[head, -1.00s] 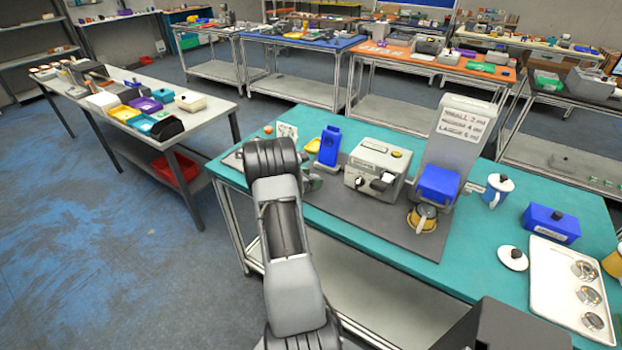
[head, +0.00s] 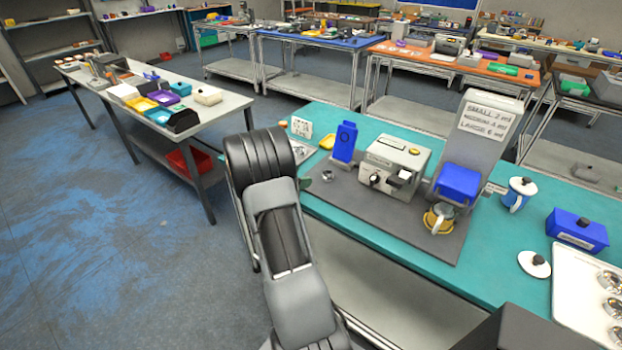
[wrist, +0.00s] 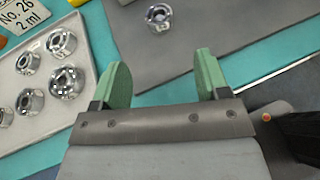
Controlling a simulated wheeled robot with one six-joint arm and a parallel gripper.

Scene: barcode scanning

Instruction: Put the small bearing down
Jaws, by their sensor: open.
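The small bearing (wrist: 158,17), a shiny metal ring, sits on the grey mat (wrist: 215,40) at the top of the wrist view. It also shows in the head view (head: 327,176) near the mat's left end, in front of the blue stand. My gripper (wrist: 162,66) is open, with its two green fingers apart and nothing between them. The bearing lies beyond the fingertips, clear of both.
In the wrist view a light tray (wrist: 90,115) at left holds several metal bearings, beside a card reading "No. 26 2 ml".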

